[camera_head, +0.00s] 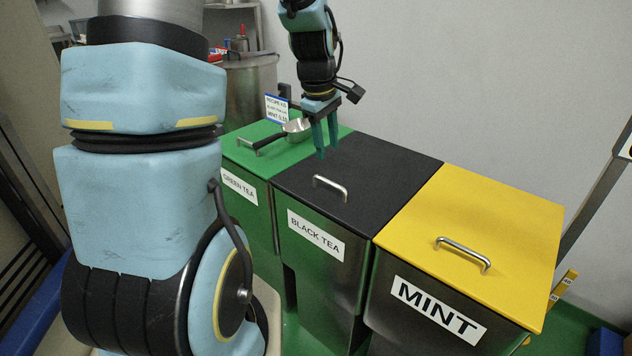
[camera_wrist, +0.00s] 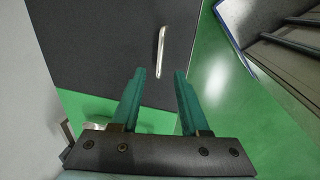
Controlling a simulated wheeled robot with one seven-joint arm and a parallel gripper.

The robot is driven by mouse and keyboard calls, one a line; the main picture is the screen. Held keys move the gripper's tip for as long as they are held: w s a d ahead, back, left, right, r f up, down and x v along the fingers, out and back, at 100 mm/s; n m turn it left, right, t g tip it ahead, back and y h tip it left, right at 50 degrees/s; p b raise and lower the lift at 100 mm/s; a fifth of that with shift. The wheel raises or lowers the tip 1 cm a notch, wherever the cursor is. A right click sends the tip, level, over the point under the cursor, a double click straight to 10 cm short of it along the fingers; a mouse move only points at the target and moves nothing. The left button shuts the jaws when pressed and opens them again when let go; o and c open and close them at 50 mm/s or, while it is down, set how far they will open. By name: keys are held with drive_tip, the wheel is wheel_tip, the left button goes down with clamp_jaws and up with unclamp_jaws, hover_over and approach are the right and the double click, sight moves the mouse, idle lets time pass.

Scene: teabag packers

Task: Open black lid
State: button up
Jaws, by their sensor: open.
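The black lid (camera_head: 370,172) lies flat and closed on the middle bin, labelled BLACK TEA (camera_head: 316,235). Its silver handle (camera_head: 330,187) is near the front edge. My gripper (camera_head: 326,150) points down above the back left part of the black lid, behind the handle and apart from it. In the wrist view the teal fingers (camera_wrist: 160,88) are spread with nothing between them. The handle (camera_wrist: 161,52) shows ahead of the fingertips, and the black lid (camera_wrist: 100,45) fills the upper left.
A green lid (camera_head: 247,150) on the left bears a metal scoop (camera_head: 298,127) close to my gripper. A yellow lid (camera_head: 490,225) with a handle covers the MINT bin on the right. A small recipe sign (camera_head: 277,108) stands behind the green lid. A grey wall is behind.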

sight(332, 182)
drive_tip(key=f, duration=0.3)
drive_tip(key=w+d+f, duration=0.1)
drive_tip(key=f, duration=0.2)
drive_tip(key=f+p, duration=0.1)
drive_tip(key=f, duration=0.2)
drive_tip(key=shift+w+d+f, duration=0.15)
drive_tip(key=shift+f, duration=0.2)
clamp_jaws()
idle(1.0)
